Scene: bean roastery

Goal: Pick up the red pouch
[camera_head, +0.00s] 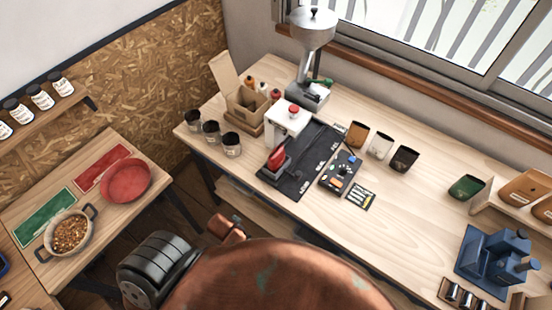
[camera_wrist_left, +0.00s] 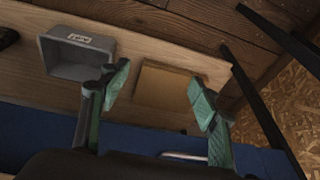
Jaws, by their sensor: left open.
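The red pouch (camera_head: 277,158) is small and glossy red in the head view. It stands at the left edge of a black mat (camera_head: 299,185) on the wooden workbench, in front of a white device with a red knob (camera_head: 289,118). Whether it rests in a holder is too small to tell. My left gripper (camera_wrist_left: 160,88) shows in the left wrist view, open with nothing between its green-padded fingers. The pouch is not in that view. Neither gripper shows in the head view.
Brown (camera_head: 357,134), white (camera_head: 381,146) and dark (camera_head: 404,159) pouches stand right of the mat. A large copper body (camera_head: 270,280) fills the head view's foreground. The wrist view shows a grey bin (camera_wrist_left: 62,68) and a flat brown square (camera_wrist_left: 165,92) on wood.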

